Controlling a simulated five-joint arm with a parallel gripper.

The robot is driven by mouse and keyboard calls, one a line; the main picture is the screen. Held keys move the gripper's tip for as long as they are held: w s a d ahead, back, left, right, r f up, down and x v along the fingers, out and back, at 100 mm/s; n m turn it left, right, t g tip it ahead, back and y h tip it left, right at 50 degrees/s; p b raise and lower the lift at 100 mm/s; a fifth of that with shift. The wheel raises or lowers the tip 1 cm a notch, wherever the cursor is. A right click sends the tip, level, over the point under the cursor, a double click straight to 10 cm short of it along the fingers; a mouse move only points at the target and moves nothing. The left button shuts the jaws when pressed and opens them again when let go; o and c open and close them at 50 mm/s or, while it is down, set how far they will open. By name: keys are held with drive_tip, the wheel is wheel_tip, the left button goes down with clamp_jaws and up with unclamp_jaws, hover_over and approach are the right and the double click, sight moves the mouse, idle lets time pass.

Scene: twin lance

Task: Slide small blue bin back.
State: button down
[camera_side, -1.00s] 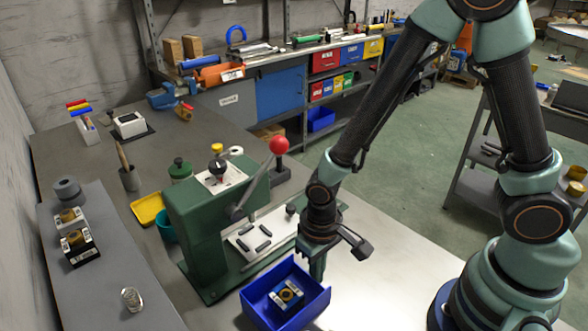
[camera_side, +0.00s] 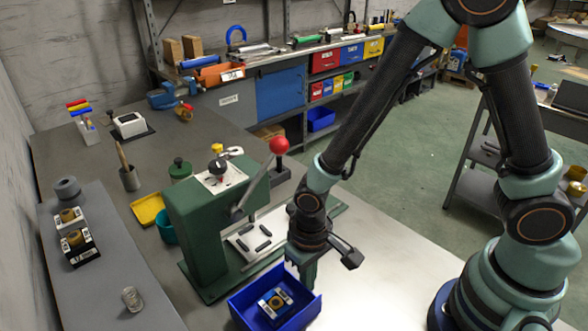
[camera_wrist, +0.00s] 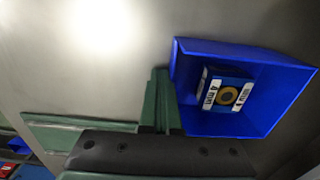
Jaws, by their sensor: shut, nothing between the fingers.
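The small blue bin (camera_side: 304,313) stands on the metal worktop at the front, right of the green press. A blue-and-white block with a round brass-coloured centre (camera_side: 275,303) lies inside it. My gripper (camera_side: 304,284) points down at the bin's far right side, with its fingers close together and empty. In the wrist view the bin (camera_wrist: 283,98) is at the right, and my gripper's green fingers (camera_wrist: 160,100) are beside its left wall. They look very close to the wall; I cannot tell if they touch.
The green lever press (camera_side: 205,225) with a red ball handle (camera_side: 279,146) stands just left of the bin. A white plate with dark pins (camera_side: 255,238) lies behind the bin. The bright worktop (camera_side: 400,260) to the right is clear.

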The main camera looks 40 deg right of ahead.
sight(286, 296)
drive_tip(key=shift+a, duration=0.75)
drive_tip(key=shift+a, duration=1)
drive_tip(key=shift+a, duration=0.1)
drive_tip(key=shift+a, duration=0.85)
drive_tip(key=shift+d, duration=0.35)
wheel_tip(286, 296, up, 9)
idle(0.8)
